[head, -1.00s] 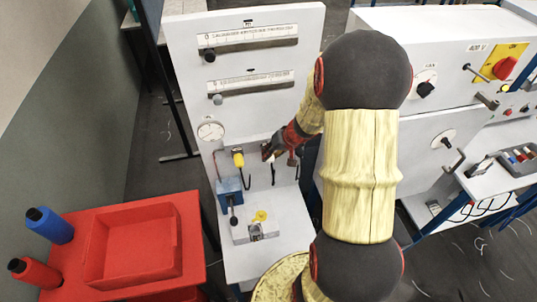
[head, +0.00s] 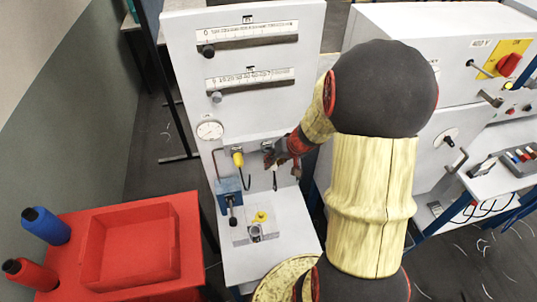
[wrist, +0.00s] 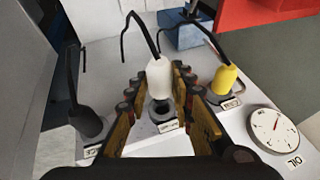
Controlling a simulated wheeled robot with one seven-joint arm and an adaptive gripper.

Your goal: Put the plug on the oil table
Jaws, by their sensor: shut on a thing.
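My gripper (wrist: 160,88) is shut on a white plug (wrist: 158,76), with one finger on each side of it in the wrist view. A black cord bends up from the plug. A dark round socket (wrist: 161,112) in the panel shows just below the plug, which appears apart from it. In the head view my gripper (head: 278,160) is close to the white panel, right of the yellow plug (head: 238,158), and the white plug is hard to make out there. A red table (head: 70,230) stands at the left; no table label is readable.
The yellow plug (wrist: 225,79) and a black plug (wrist: 87,120) flank my gripper. A gauge (wrist: 272,130) is on the panel. A blue vise-like block (head: 229,190) stands below. The red table carries a red tray (head: 94,255), a blue bottle (head: 46,225) and a red bottle (head: 30,273).

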